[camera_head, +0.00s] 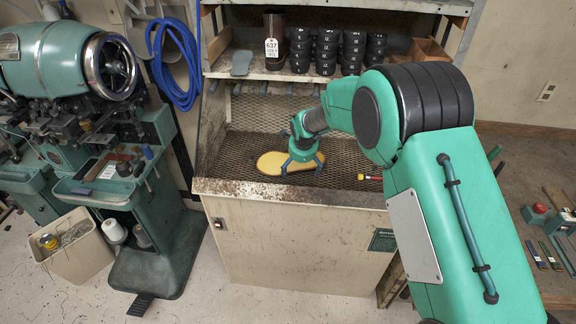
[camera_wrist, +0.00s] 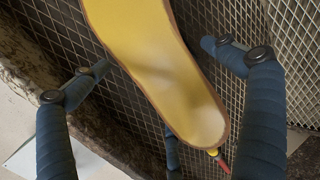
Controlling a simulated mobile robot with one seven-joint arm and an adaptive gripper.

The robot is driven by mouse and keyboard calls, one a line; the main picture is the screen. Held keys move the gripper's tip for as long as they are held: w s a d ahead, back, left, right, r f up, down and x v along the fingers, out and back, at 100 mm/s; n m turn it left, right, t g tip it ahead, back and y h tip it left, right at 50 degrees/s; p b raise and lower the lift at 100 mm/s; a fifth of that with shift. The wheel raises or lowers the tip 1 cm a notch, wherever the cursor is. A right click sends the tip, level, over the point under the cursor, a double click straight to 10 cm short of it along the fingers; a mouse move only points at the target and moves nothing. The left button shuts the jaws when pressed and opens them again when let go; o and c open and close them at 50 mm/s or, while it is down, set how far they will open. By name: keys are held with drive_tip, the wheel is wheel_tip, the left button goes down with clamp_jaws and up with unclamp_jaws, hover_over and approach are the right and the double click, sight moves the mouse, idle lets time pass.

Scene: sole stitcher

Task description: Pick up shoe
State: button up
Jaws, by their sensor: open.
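The shoe piece is a flat yellow sole with a tan edge (camera_head: 268,162). It lies on the dark mesh work surface, with its long axis running left to right in the head view. In the wrist view the sole (camera_wrist: 160,62) runs from the top edge down to its rounded end near the lower right. My gripper (camera_head: 303,162) is open over the right part of the sole. In the wrist view its blue-wrapped fingers (camera_wrist: 160,62) stand on either side of the sole, with gaps to its edges. A further finger shows below, partly hidden by the sole's end.
The bench's rusty front lip (camera_head: 290,194) rises in front of the mesh (camera_head: 235,150). A red-and-yellow tool (camera_head: 368,178) lies right of my gripper. A shelf (camera_head: 262,74) above holds stacked dark cups (camera_head: 326,52). A green stitching machine (camera_head: 70,60) stands left.

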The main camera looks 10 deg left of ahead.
idle(0.5)
drive_tip(key=c, duration=1.2)
drive_tip(key=shift+o, duration=0.2)
drive_tip(key=shift+r, duration=0.15)
drive_tip(key=shift+r+p, duration=0.8)
drive_tip(key=shift+r, duration=4.1)
